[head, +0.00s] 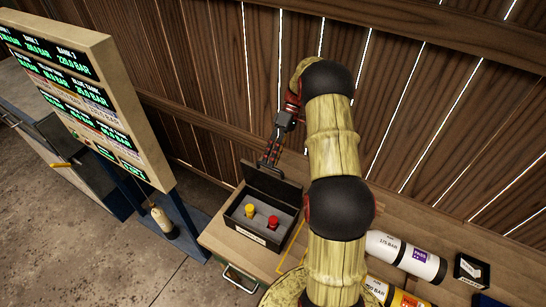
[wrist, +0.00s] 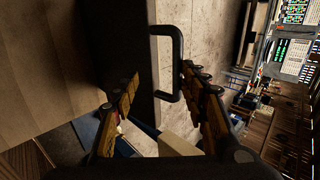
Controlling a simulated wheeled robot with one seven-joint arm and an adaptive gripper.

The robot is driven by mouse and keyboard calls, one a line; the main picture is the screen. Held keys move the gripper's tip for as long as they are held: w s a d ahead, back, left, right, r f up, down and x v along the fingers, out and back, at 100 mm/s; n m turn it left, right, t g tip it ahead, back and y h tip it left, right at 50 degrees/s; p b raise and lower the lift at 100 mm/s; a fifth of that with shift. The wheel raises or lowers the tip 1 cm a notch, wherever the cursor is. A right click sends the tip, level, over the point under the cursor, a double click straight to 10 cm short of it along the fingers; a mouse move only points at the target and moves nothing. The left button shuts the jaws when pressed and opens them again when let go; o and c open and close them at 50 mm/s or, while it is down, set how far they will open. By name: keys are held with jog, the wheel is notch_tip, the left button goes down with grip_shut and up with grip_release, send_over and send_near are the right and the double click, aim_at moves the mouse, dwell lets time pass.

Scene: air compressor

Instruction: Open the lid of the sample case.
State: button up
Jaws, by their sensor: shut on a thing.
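The sample case (head: 237,222) is a dark box on the wooden bench. Its lid (head: 272,183) is raised and stands upright at the back, so the grey inside shows with a yellow piece (head: 250,210) and a red piece (head: 273,221). My gripper (head: 268,160) is at the lid's upper edge. In the wrist view the dark lid (wrist: 112,45) bears a black bar handle (wrist: 178,45). My gripper's fingers (wrist: 160,88) lie on either side of the handle; the exact contact is hard to see.
Gas cylinders (head: 405,256) and a small black box (head: 471,270) lie on the bench to the right. A plank wall (head: 215,95) rises close behind. A display board (head: 85,95) with green readouts stands on the left. Floor (head: 75,235) is clear in front.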

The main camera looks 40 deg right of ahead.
jog(key=shift+s+d+f, duration=0.1)
jog(key=shift+d+f, duration=0.05)
jog(key=shift+f, duration=0.05)
dwell(0.3)
jog(key=v, duration=1.2)
jog(key=shift+r, duration=0.3)
